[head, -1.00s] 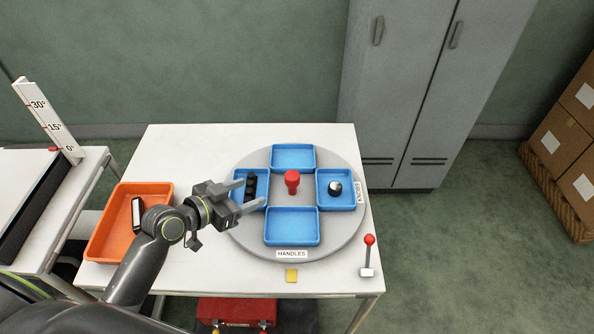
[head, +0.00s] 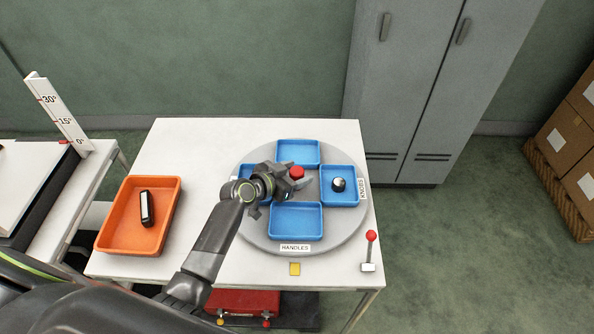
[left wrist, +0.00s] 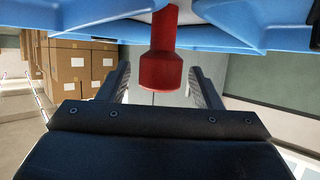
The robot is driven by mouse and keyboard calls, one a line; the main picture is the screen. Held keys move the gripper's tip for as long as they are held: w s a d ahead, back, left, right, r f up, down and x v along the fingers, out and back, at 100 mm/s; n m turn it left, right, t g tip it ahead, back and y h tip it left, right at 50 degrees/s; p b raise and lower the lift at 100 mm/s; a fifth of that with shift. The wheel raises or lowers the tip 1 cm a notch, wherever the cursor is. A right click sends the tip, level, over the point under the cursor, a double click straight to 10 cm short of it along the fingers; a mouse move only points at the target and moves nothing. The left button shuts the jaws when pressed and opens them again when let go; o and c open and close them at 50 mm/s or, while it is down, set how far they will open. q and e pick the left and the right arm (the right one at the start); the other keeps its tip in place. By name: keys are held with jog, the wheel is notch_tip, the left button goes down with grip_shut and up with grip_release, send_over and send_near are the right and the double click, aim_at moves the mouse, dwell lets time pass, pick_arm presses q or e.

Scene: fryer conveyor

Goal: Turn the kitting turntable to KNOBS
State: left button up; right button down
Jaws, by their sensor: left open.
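The round grey turntable (head: 342,240) lies on the white table with several blue trays around a red central knob (head: 297,172). The HANDLES label (head: 295,247) faces the front edge, near a yellow marker (head: 295,269) on the table. The KNOBS label (head: 363,188) is on the right side, beside a blue tray (head: 340,201) holding a dark, white-topped knob (head: 338,184). My left gripper (head: 302,176) is open at the red knob. In the left wrist view the red knob (left wrist: 161,72) stands between the two fingers, with gaps visible. The left tray is mostly hidden by my arm. My right gripper is not in view.
An orange bin (head: 170,222) with a black and white part (head: 147,208) stands on the table's left. A red-balled lever (head: 369,252) stands at the front right corner. A red toolbox (head: 243,302) is below the table. The back left tabletop is clear.

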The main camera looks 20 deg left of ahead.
pick_arm(q)
jog(key=shift+w+d+f, duration=0.1)
jog(key=shift+w+d, duration=0.05)
jog(key=shift+w, duration=0.1)
grip_shut()
dwell(0.4)
